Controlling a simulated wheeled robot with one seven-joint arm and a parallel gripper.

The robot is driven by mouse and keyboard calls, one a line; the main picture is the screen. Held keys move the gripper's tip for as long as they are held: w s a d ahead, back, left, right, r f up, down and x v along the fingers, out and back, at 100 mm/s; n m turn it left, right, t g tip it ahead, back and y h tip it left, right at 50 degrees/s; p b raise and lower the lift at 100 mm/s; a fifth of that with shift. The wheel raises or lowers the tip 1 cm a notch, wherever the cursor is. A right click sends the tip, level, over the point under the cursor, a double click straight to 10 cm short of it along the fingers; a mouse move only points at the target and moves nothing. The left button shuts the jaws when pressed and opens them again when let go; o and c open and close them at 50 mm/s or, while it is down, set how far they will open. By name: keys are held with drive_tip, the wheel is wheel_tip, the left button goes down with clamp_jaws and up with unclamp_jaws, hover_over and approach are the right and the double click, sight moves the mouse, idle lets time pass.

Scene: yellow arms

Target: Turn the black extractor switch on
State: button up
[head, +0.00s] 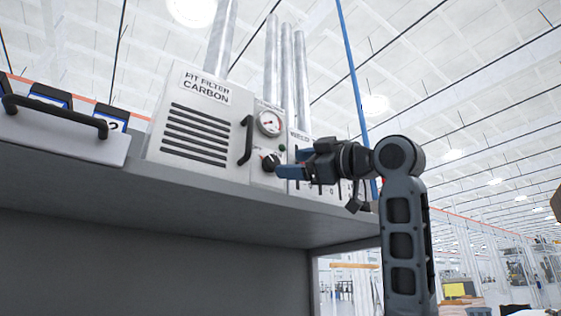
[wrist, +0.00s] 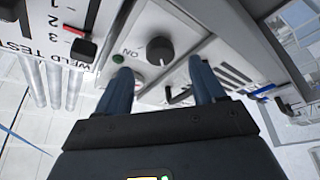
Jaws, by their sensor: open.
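The black extractor switch is a round black knob (head: 270,161) on the pale panel below a pressure gauge. It also shows in the wrist view as a dark knob (wrist: 159,48), with an "ON" label beside it. A small green button or lamp (wrist: 118,58) is near it. My gripper (head: 288,163) is just to the right of the knob in the head view. In the wrist view, my blue fingers (wrist: 160,70) are apart and empty, with the knob showing in the gap between and beyond their tips. I cannot tell whether they touch anything.
A carbon filter box (head: 193,130) with black vents stands left of the knob. A black handle (head: 246,140) and the gauge (head: 268,123) are close to it. A weld test panel (wrist: 78,22) with red-marked black switches is on the other side. The grey shelf (head: 200,190) runs below.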

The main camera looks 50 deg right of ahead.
sight(275, 164)
drive_tip(key=p+x, duration=0.1)
drive_tip(key=x, duration=0.4)
drive_tip(key=c, duration=1.1)
drive_tip(key=shift+o, duration=0.2)
